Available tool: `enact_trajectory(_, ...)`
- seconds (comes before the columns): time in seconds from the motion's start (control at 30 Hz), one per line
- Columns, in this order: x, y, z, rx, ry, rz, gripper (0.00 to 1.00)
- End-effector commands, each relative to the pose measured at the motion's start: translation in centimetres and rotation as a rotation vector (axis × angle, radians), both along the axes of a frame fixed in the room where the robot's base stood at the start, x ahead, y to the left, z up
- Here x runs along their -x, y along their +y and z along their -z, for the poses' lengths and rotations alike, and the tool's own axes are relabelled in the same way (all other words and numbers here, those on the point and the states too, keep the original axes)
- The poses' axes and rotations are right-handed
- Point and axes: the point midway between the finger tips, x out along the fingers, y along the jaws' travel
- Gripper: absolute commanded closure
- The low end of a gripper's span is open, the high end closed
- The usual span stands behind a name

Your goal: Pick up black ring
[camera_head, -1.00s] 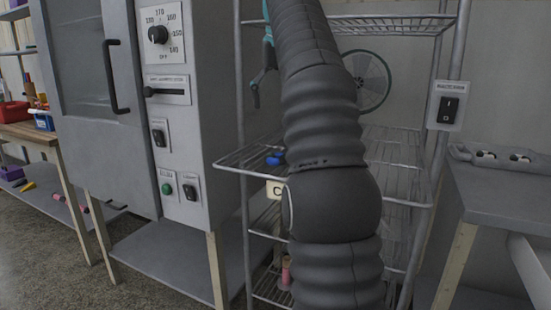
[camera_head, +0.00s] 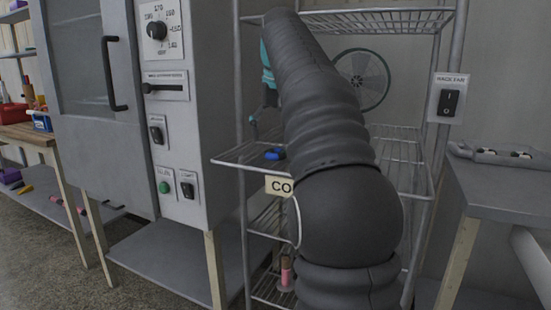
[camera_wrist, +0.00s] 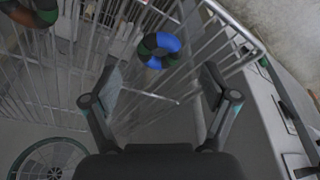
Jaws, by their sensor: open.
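In the wrist view a ring with blue and black parts (camera_wrist: 160,50) lies on the wire shelf, between and beyond my gripper's fingertips. It shows as a small blue shape (camera_head: 275,154) on the middle shelf in the head view. A second dark ring with green and brown parts (camera_wrist: 32,12) is cut off at the wrist view's top left corner. I see no plain black ring. In the head view my arm hides most of the gripper.
The wire rack (camera_head: 405,170) has metal bars and posts close around my gripper. A grey oven-like cabinet (camera_head: 180,120) stands to its left. A wall switch (camera_head: 449,100) and a grey table (camera_head: 500,190) are at right. A spoked wheel-like disc (camera_head: 362,80) is behind the rack.

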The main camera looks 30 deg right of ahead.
Motion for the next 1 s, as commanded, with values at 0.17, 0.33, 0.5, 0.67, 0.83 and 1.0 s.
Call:
enact_trajectory(0.17,-0.7,-0.3,2.9,-0.001,0.003,0.0,0.15)
enact_trajectory(0.33,-1.0,-0.4,4.0,-0.001,0.002,0.0,0.15)
enact_trajectory(0.5,-1.1,-0.4,3.9,0.0,0.001,0.0,0.15)
enact_trajectory(0.67,-1.1,-0.4,3.9,0.0,0.001,0.0,0.52)
enact_trajectory(0.83,-1.1,-0.4,3.9,0.0,0.001,0.0,0.72)
enact_trajectory(1.0,-1.1,-0.4,3.9,0.0,0.001,0.0,0.72)
